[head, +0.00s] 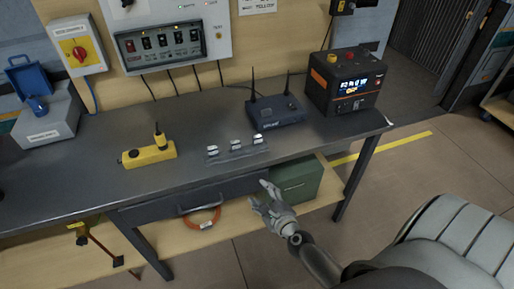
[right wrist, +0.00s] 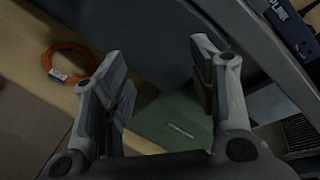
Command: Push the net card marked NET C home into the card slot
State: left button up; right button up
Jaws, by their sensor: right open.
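Several small cards with white tops stand in a clear holder (head: 238,154) near the front edge of the workbench. Their markings are too small to read, so I cannot tell which is NET C. A dark blue router-like device (head: 276,113) with two antennas stands behind the holder to the right. Its card slot cannot be made out. My right gripper (head: 259,195) is open and empty, in front of the bench edge and below the holder. In the right wrist view its two fingers (right wrist: 158,75) are wide apart with nothing between. My left gripper is out of view.
A yellow device (head: 149,155) lies left of the holder. A black power unit (head: 345,84) stands at the bench's right end. Under the bench are a drawer (head: 190,203), a green box (head: 297,184) and an orange cable coil (right wrist: 70,62). Bare benchtop surrounds the holder.

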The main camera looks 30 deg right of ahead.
aim_at(258, 138)
jog(key=w+d+r+m+t+h, duration=0.1)
jog(key=w+r+m, duration=0.1)
jog(key=r+m, duration=0.1)
jog(key=w+d+r+m+b, duration=0.1)
jog(key=w+d+r+m, duration=0.1)
jog(key=r+m, duration=0.2)
jog(key=w+d+r+m+t+h, duration=0.1)
jog(key=w+d+r+m, duration=0.1)
jog(key=r, duration=0.4)
jog(key=shift+w+m+t+h, duration=0.3)
jog(key=shift+m, duration=0.5)
jog(key=shift+x, duration=3.2)
jog(key=shift+a+f, duration=0.1)
jog(key=c, duration=0.9)
